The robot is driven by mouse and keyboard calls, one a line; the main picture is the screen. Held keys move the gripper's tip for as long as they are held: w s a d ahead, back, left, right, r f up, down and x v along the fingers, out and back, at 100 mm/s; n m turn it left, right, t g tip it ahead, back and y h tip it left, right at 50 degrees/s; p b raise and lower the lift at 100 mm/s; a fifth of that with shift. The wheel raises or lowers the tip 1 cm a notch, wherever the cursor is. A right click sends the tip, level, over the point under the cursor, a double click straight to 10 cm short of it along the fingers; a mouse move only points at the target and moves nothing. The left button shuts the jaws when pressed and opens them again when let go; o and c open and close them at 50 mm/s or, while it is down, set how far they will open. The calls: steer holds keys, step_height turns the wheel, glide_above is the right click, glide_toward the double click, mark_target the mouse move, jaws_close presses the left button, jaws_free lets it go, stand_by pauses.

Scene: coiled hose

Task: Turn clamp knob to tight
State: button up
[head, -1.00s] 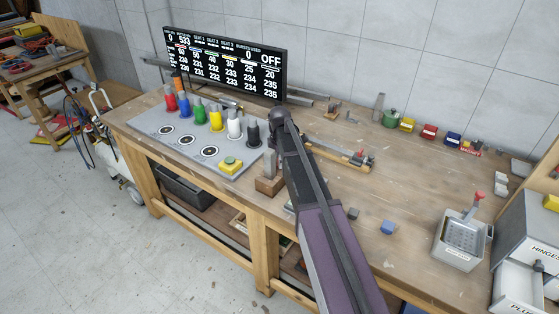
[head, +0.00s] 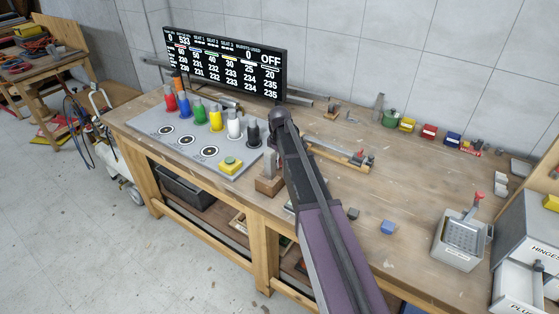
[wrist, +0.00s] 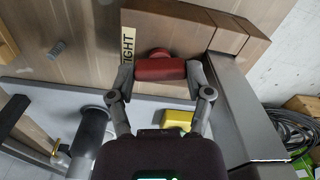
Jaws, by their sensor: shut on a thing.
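In the wrist view my gripper (wrist: 160,76) is shut on a red clamp knob (wrist: 159,68), with one finger at each end of its bar. The bar lies roughly level across the picture. A pale label reading TIGHT (wrist: 128,50) is just left of the knob, on a brown wooden surface. In the head view my arm reaches over the bench, and my fingers and the knob are hidden behind it.
The wooden bench (head: 330,205) holds a grey board with coloured bottles and a yellow button box (head: 231,165). A black display (head: 225,62) stands behind. Coiled hose (wrist: 290,128) shows in the wrist view.

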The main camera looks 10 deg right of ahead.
steer(key=shift+s+m, duration=0.1)
steer(key=shift+m, duration=1.2)
steer(key=o, duration=1.1)
steer(key=shift+o, duration=0.2)
steer(key=shift+f, duration=0.1)
steer(key=shift+a, duration=0.1)
